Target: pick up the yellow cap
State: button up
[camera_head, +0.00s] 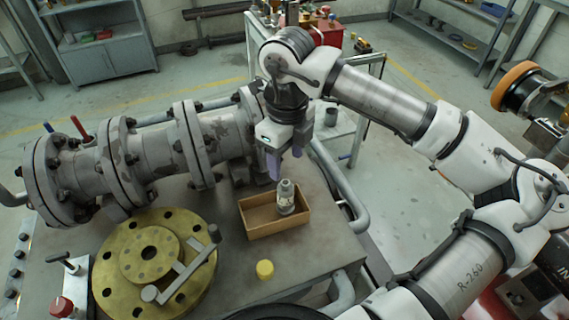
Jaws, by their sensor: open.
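My gripper (285,165) points down above the back of the bench, behind and well above the cap. Its fingers are apart and I see nothing between them. The gripper is not touching the cap.
An open brown box (262,229) with a grey bottle (286,198) stands behind the cap. A large brass flange (110,285) with a lever lies to its left. The grey flanged valve pipe (150,155) runs along the back.

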aim_at(264, 268)
jog(key=k+j, duration=0.7)
jog(key=k, duration=0.2)
